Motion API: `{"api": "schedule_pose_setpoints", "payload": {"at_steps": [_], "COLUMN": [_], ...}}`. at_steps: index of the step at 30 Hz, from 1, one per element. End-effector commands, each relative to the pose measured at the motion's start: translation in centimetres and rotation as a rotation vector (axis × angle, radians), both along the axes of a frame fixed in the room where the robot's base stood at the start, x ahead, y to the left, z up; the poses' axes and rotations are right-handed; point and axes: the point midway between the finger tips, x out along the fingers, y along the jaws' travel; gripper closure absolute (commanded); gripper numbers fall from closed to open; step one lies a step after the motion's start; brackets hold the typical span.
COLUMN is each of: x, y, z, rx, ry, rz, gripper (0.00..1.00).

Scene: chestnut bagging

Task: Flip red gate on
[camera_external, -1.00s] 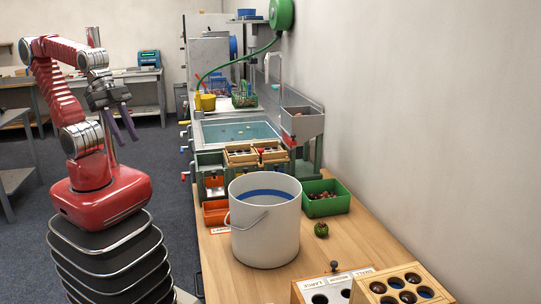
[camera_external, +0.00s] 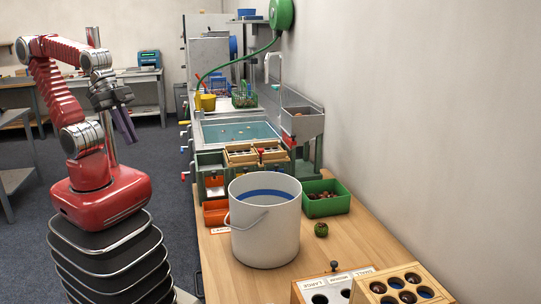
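My gripper (camera_external: 126,128) hangs from the raised red arm at the left, pointing down and slightly right over the floor. It is well apart from the bench and the sink. Its dark fingers overlap from this side, so I cannot tell whether they are open or shut. Small coloured handles line the left side of the sink unit (camera_external: 238,131), including a red one (camera_external: 184,176). A red knob (camera_external: 261,152) shows by the wooden trays. I cannot tell which of these red parts is the gate.
A white bucket (camera_external: 265,227) stands on the wooden bench (camera_external: 345,241), in front of the sink unit. A green bin (camera_external: 336,206) holds chestnuts; a green ball-like item (camera_external: 321,230) lies nearby. Labelled hole trays (camera_external: 401,277) are at the front. Floor between arm and bench is clear.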

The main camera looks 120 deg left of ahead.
Motion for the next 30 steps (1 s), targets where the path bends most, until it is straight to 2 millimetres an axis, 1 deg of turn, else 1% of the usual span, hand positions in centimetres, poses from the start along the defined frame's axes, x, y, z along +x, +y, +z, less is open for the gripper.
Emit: {"api": "schedule_pose_setpoints", "payload": {"at_steps": [1, 3, 7, 20, 26, 30], "x": [0.1, 0.2, 1.1, 5.2, 7.3, 8.8], "y": [0.7, 1.6, 3.6, 10.5, 14.2, 17.1], "z": [-0.6, -1.3, -1.9, -2.0, -1.9, -1.9], "rx": [-0.001, -0.004, -0.011, -0.073, -0.111, -0.137], "ry": [0.021, 0.048, 0.088, 0.147, 0.152, 0.149], "rz": [0.024, 0.058, 0.123, 0.332, 0.43, 0.499], "gripper": [0.95, 1.0, 1.0, 1.0, 1.0, 1.0]}}
